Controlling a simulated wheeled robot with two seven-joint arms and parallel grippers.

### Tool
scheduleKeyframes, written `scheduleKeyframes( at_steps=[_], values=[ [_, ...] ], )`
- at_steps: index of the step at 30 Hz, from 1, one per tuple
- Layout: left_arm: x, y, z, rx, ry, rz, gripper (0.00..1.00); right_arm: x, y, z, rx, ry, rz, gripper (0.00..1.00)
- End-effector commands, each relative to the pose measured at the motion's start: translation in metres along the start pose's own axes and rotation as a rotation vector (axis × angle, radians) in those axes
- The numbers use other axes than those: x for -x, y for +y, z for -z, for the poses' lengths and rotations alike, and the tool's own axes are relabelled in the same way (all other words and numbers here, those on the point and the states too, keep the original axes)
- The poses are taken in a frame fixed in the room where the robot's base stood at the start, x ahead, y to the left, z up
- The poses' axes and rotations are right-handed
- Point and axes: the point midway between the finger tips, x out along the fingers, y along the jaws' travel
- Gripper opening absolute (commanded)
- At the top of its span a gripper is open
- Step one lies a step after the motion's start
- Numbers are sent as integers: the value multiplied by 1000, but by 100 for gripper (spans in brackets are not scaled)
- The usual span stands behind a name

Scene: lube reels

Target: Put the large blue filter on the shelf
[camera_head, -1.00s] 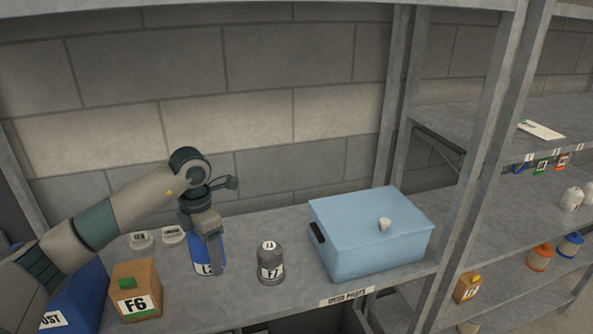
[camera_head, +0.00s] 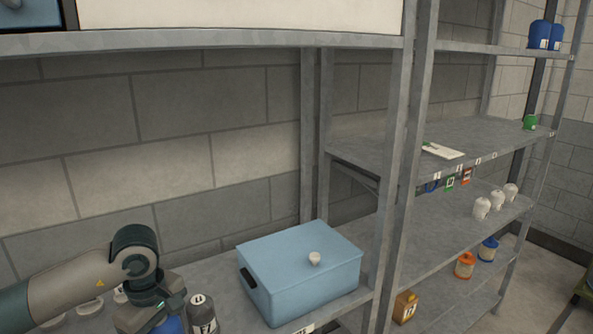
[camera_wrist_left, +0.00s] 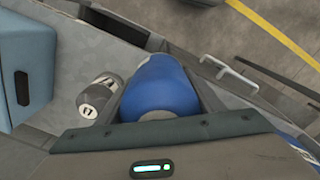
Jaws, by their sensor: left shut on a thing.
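The large blue filter (camera_wrist_left: 160,88) is a blue cylinder between the fingers of my left gripper (camera_wrist_left: 162,100) in the left wrist view. The left gripper is shut on it. In the head view only a bit of the blue filter (camera_head: 170,325) shows at the bottom edge, below my left gripper (camera_head: 160,318). I cannot tell whether its base touches the shelf. The shelving on the right has an upper shelf (camera_head: 480,48) with two blue filters (camera_head: 543,35), and lower shelves (camera_head: 380,145) with smaller items. My right gripper is not in view.
A grey F7 bottle (camera_head: 201,315) stands right beside the held filter. A light blue lidded box (camera_head: 300,272) with a white knob stands to the right. White, orange and blue canisters (camera_head: 465,265) stand on the right shelves. Metal uprights (camera_head: 395,170) divide the shelving.

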Motion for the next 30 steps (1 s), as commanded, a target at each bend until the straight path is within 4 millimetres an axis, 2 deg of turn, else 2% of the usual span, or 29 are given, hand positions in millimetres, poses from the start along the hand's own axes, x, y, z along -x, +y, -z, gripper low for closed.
scheduleKeyframes(
  at_steps=[9,15,21,30],
  values=[
    [-7,-23,-49,-656,-5,6,25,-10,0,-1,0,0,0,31],
    [-11,-37,-70,-970,-12,13,25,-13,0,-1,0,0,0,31],
    [-12,-45,-79,-1122,-19,19,25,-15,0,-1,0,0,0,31],
    [-12,-47,-80,-1146,-20,20,25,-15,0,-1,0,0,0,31]
  ],
)
